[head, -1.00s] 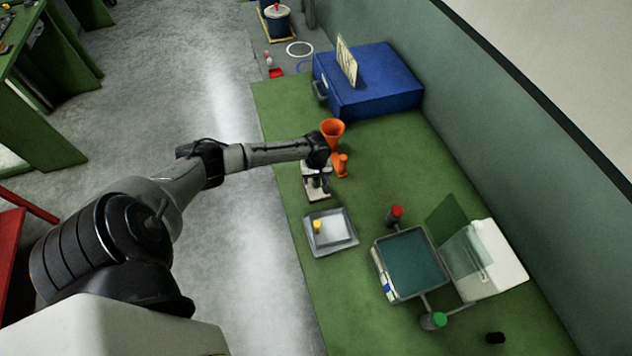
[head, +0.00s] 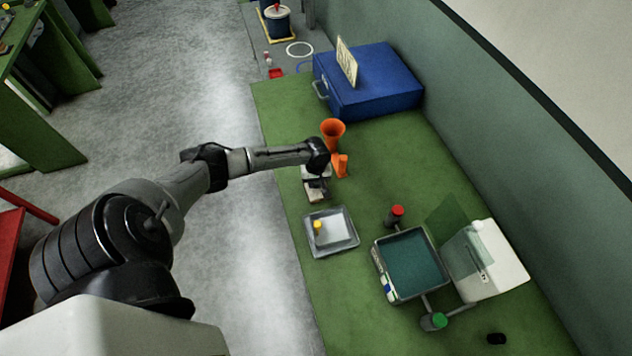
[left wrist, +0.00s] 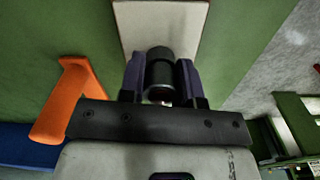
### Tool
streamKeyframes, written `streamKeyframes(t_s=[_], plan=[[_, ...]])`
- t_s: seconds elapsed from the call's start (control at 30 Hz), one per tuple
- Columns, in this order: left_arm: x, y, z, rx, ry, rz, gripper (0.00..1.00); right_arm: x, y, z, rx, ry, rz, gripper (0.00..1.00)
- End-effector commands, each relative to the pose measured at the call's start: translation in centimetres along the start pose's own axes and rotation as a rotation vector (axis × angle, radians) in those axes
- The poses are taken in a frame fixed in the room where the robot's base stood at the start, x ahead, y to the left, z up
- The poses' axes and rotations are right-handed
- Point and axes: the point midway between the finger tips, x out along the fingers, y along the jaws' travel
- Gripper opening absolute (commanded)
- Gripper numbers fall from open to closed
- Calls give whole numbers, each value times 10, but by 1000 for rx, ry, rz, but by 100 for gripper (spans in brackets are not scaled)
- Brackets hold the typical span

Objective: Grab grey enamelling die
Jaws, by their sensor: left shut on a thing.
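The die, a dark grey cylinder (left wrist: 160,72), sits between the two purple-dark fingers of my left gripper (left wrist: 160,84) in the left wrist view. The fingers are shut on its sides. A pale square plate (left wrist: 160,22) lies beyond the die, and it also shows under the gripper in the head view (head: 313,196). In the head view my left gripper (head: 318,180) is over this plate, and the die is too small and covered to make out clearly. I cannot tell how far the die is above the plate. My right gripper is not in view.
A grey tray (head: 348,243) with a yellow-topped item lies in front. A blue case (head: 385,85) is behind, and a teal-lined box (head: 408,262) is to the right on the green bench.

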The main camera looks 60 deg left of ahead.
Motion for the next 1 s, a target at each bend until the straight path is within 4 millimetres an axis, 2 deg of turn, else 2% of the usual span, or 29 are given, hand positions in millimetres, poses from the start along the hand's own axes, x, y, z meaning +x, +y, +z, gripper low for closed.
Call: streamKeyframes(t_s=[0.1,0.43,0.57,0.7,1.0], plan=[[0,0,0,0,0,0,7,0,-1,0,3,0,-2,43],[-6,0,0,0,1,0,7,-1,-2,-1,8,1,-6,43],[-20,0,-1,2,1,1,7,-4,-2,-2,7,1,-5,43],[-46,0,0,2,2,2,7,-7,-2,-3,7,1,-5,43],[-80,53,41,3,-1,5,7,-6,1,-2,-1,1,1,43]])
